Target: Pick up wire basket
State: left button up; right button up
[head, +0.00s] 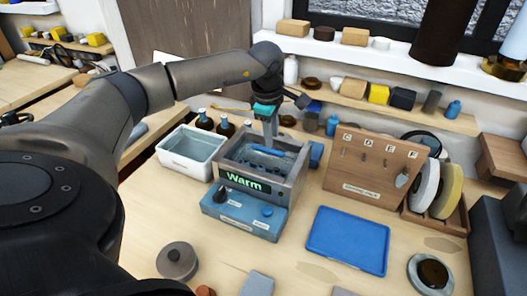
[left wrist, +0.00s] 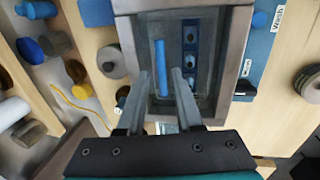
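The box-shaped washer (head: 284,190) has an open tank, and its front display reads "Warm". A blue bar (head: 265,151), which looks like the wire basket's handle, lies across the tank opening. The basket's mesh is too small to make out. In the left wrist view the blue bar (left wrist: 160,58) runs lengthwise in the tank. My left gripper (head: 269,143) points down over the tank from above. In the left wrist view its two fingers (left wrist: 162,74) are apart, with the bar's line between them. I see no grip on the bar. My right gripper is out of view.
A white tub (head: 190,153) stands left of the washer, with dark bottles (head: 224,127) behind. A wooden lettered board (head: 374,165) and a blue tray (head: 347,240) are to the right. A grey round piece (head: 177,262) lies in front. A shelf runs behind.

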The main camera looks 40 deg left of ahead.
aim_at(272, 150)
pick_arm(q)
jog(key=f, duration=0.5)
jog(key=shift+w+a+f, duration=0.1)
jog(key=shift+w+a, duration=0.2)
jog(key=shift+w, duration=0.05)
grip_shut()
